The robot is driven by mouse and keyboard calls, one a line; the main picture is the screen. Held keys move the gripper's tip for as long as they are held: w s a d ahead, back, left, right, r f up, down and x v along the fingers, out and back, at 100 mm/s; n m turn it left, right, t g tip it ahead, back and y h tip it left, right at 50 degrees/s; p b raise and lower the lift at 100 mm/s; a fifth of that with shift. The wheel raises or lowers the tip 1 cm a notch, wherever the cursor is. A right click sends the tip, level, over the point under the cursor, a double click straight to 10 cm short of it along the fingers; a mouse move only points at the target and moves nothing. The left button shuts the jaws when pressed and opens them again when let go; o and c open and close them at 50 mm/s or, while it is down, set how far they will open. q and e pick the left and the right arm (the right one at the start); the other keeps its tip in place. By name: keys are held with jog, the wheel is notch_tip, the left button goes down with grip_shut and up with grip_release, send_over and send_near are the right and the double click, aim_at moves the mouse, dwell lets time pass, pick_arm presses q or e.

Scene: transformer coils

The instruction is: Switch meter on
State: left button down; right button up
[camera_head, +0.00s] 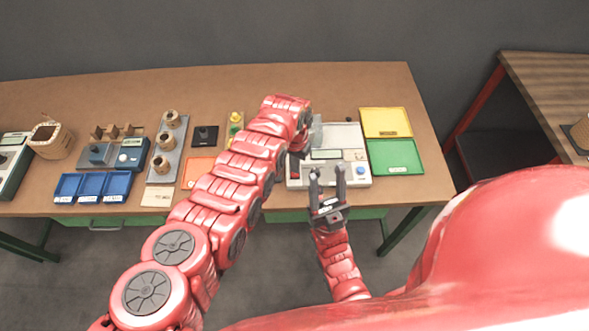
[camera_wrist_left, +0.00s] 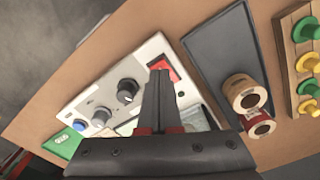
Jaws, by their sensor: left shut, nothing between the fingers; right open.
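In the left wrist view the red switch (camera_wrist_left: 172,71) shows just beside and beyond my left fingertips (camera_wrist_left: 159,72). My left gripper (camera_head: 299,150) is shut and empty over the meter's left side; whether it touches the switch I cannot tell. The display's reading is too small to tell. My right gripper (camera_head: 327,178) is open and empty at the meter's front edge.
Yellow (camera_head: 386,122) and green (camera_head: 395,155) trays lie right of the meter. Left of it are a pegboard (camera_head: 235,125), an orange mat (camera_head: 197,172), a coil board (camera_head: 170,148) and blue bins (camera_head: 92,187). My left arm hides part of the table.

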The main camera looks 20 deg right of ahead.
pick_arm(q)
jog(key=shift+f+b, duration=1)
dwell(0.3)
jog(key=shift+s+r, duration=0.1)
jog(key=shift+r+p, duration=0.7)
jog(key=shift+p, duration=0.15)
notch_tip(320, 180, up, 2)
jog(key=shift+r+p, duration=0.25)
jog(key=shift+p, duration=0.75)
notch_tip(320, 180, up, 3)
jog(key=p, duration=0.2)
jog(key=shift+p, duration=0.35)
